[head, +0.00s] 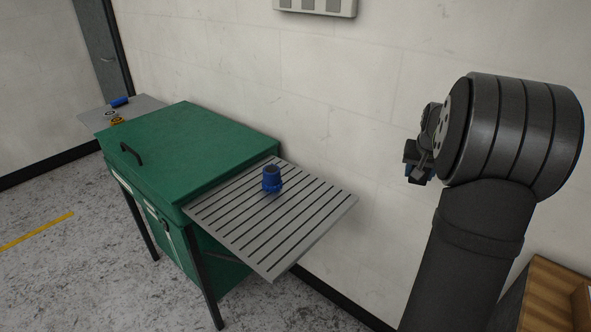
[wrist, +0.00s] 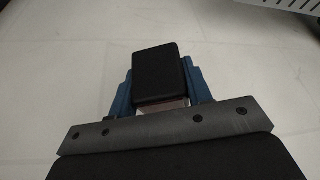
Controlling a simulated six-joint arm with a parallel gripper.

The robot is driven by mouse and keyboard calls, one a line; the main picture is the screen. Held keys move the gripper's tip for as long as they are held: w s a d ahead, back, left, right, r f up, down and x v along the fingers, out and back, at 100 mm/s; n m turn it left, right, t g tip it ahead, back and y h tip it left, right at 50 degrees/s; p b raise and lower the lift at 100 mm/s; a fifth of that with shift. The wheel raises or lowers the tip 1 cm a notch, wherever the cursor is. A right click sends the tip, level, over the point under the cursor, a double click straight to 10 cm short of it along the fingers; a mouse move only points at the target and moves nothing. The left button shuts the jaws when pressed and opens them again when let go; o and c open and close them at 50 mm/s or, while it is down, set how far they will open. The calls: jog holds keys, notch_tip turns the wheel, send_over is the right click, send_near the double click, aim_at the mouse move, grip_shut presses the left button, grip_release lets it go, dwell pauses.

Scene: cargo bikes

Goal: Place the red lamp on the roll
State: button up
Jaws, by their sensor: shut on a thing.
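My gripper (head: 416,160) is raised at the right in the head view, well apart from the green cabinet. In the wrist view its two blue fingers (wrist: 160,88) are shut on a black block (wrist: 158,70) with a dull pinkish part under its lower edge. No clear red shows on it, so I cannot tell if it is the red lamp. No other red lamp is in view. A blue, hollow-topped round object (head: 271,180) stands upright on the slatted side shelf. A blue cylinder (head: 119,102) and an orange ring-shaped item (head: 115,118) lie on the far-left shelf. Which is the roll is unclear.
The green cabinet (head: 190,145) has a closed lid with a black handle. Its slatted shelf (head: 310,205) has free room around the blue object. The grey far-left shelf (head: 145,103) is small. A wooden box (head: 550,300) stands at the lower right. A pale wall runs behind.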

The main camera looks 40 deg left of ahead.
jog(key=s+a+r+n+y, duration=0.1)
jog(key=s+a, duration=0.1)
jog(key=a, duration=0.7)
jog(key=s+a+r+n, duration=0.1)
jog(key=s+a+n, duration=0.1)
jog(key=a, duration=0.7)
jog(key=n+g, duration=0.1)
jog(key=n, duration=0.1)
send_over(271, 167)
jog(key=d, duration=0.2)
jog(key=shift+y, duration=0.3)
jog(key=f, duration=0.4)
jog(key=shift+s+a+f, duration=0.1)
jog(key=shift+s+a, duration=0.05)
jog(key=shift+s, duration=0.15)
jog(key=shift+s+a+f, duration=0.15)
jog(key=shift+a+f, duration=0.15)
jog(key=shift+f, duration=1.9)
jog(key=shift+f, duration=0.2)
jog(key=o, duration=1)
